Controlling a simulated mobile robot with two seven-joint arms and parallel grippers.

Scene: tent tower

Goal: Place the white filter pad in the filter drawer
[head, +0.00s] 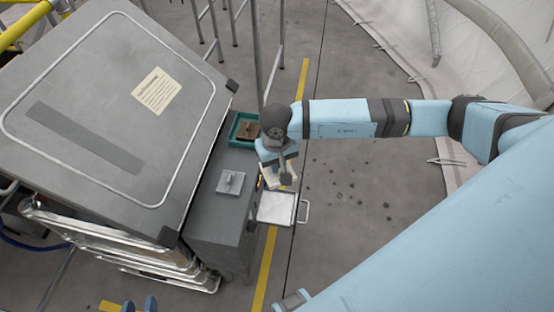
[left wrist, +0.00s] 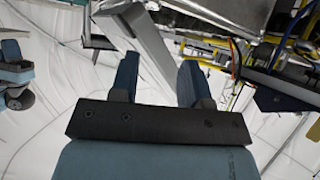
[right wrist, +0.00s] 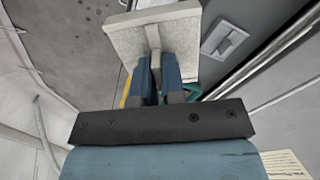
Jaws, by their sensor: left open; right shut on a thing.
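The white filter pad (right wrist: 125,38) is a pale square slab with a tab. My right gripper (right wrist: 157,75) is shut on the tab in the right wrist view. In the head view the pad (head: 270,176) is partly hidden by my right gripper (head: 287,180), just beyond the filter drawer (head: 276,208). The drawer stands out from the grey cabinet, with a handle at its right end; its inside looks pale, and the pad appears apart from it. My left gripper (left wrist: 158,75) is open and empty in the left wrist view; its fingertips (head: 139,304) show at the head view's bottom edge.
The grey cabinet (head: 215,215) has a small square plate with a knob (head: 230,182) on top. A teal tray (head: 235,130) with a brown block stands behind it. A large grey case (head: 120,90) fills the left. Floor right of the drawer is clear.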

